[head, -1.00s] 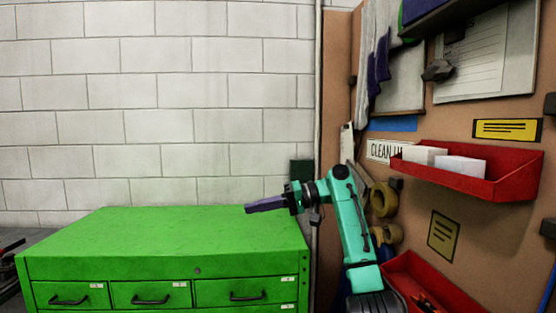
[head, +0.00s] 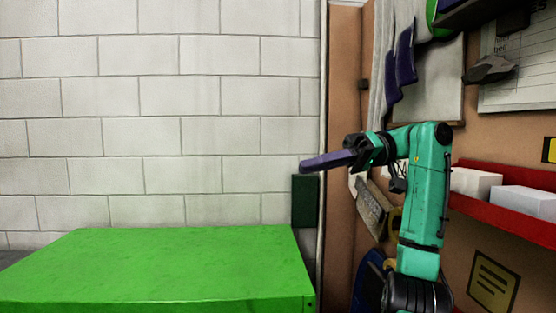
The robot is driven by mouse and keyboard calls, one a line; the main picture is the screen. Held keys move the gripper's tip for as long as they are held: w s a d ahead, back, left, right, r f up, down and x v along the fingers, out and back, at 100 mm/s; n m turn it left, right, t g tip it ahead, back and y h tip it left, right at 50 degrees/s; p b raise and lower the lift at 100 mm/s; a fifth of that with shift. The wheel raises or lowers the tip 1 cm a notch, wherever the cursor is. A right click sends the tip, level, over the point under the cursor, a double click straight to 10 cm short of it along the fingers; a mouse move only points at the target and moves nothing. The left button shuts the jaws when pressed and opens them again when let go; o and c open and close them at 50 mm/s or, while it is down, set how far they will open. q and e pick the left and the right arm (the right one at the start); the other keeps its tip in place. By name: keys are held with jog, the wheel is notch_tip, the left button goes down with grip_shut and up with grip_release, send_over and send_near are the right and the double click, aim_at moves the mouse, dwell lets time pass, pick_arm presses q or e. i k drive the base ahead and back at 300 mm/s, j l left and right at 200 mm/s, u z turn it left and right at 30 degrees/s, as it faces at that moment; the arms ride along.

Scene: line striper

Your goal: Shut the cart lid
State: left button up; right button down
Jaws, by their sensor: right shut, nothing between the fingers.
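The green cart (head: 302,303) is at the lower left, against the pale block wall. Its flat green lid (head: 170,262) lies level on top and looks down on the body; only a thin strip of the front shows, and the drawers are out of the picture. My right gripper (head: 305,165) is shut and empty. Its purple fingers point left, above the lid's back right corner in the picture and apart from it. My left gripper is not in view.
A brown pegboard at the right holds a red bin (head: 530,226) with white boxes (head: 475,183), a clipboard and gloves (head: 402,62). A dark green box (head: 305,200) is on the wall behind the cart. Space above the lid is free.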

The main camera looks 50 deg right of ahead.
aim_at(168, 264)
jog(key=i+l, duration=0.15)
jog(key=l, duration=0.2)
jog(key=i+l, duration=0.2)
jog(key=l, duration=0.15)
jog(key=i+l, duration=0.15)
jog(key=l, duration=0.15)
jog(key=i+l, duration=0.15)
jog(key=l, duration=0.2)
jog(key=i+l, duration=0.2)
jog(key=l, duration=0.15)
